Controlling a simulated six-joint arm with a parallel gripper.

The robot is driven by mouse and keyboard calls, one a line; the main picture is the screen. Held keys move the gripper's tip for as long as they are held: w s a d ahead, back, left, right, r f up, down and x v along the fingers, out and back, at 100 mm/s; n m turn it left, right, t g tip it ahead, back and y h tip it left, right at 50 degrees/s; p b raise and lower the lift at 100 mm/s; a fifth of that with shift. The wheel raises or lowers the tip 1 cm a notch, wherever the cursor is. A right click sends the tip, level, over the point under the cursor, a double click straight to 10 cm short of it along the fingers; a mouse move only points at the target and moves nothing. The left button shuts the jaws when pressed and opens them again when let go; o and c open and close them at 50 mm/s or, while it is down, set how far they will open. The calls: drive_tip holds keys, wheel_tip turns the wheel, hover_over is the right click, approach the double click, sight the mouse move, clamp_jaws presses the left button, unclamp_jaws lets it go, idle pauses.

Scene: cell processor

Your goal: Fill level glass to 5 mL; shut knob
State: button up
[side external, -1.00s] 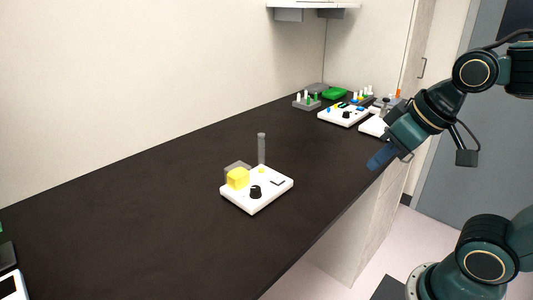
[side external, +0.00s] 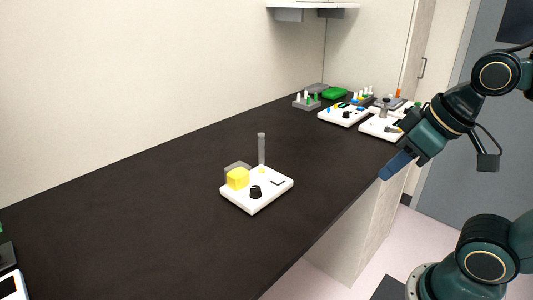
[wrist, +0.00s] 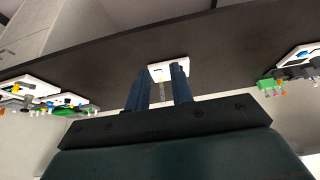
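A white device base (side external: 268,202) sits on the dark bench. Its black knob (side external: 256,192) is near the front, and a tall, clear grey level glass (side external: 262,150) stands upright behind it. Any liquid level in the glass is too small to tell. A yellow block (side external: 238,178) in a clear holder is at the base's left. My gripper (side external: 384,176) is at the bench's front edge, well right of the device and touching nothing. In the wrist view, its two blue fingers (wrist: 160,75) are apart and empty, with the white base (wrist: 157,73) beyond them, partly hidden.
At the far right of the bench are other white devices (side external: 342,116), a grey rack of small tubes (side external: 306,104) and a green item (side external: 335,93). A tablet-like item (side external: 9,285) lies at the lower left. The bench between my gripper and the device is clear.

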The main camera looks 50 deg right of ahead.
drive_tip(key=o, duration=0.3)
drive_tip(key=shift+w+r, duration=0.1)
drive_tip(key=shift+w, duration=0.1)
drive_tip(key=shift+o, duration=0.9)
drive_tip(key=shift+w+r, duration=0.15)
drive_tip(key=shift+w, duration=0.1)
drive_tip(key=w+r+n+g, duration=0.1)
drive_tip(key=w+r+n, duration=0.15)
drive_tip(key=w, duration=0.45)
drive_tip(key=n+g, duration=0.4)
drive_tip(key=g, duration=0.1)
hover_over(255, 188)
wheel_tip(255, 188, down, 7)
drive_tip(key=shift+d+r, duration=0.1)
wheel_tip(255, 188, down, 14)
drive_tip(key=shift+r, duration=0.1)
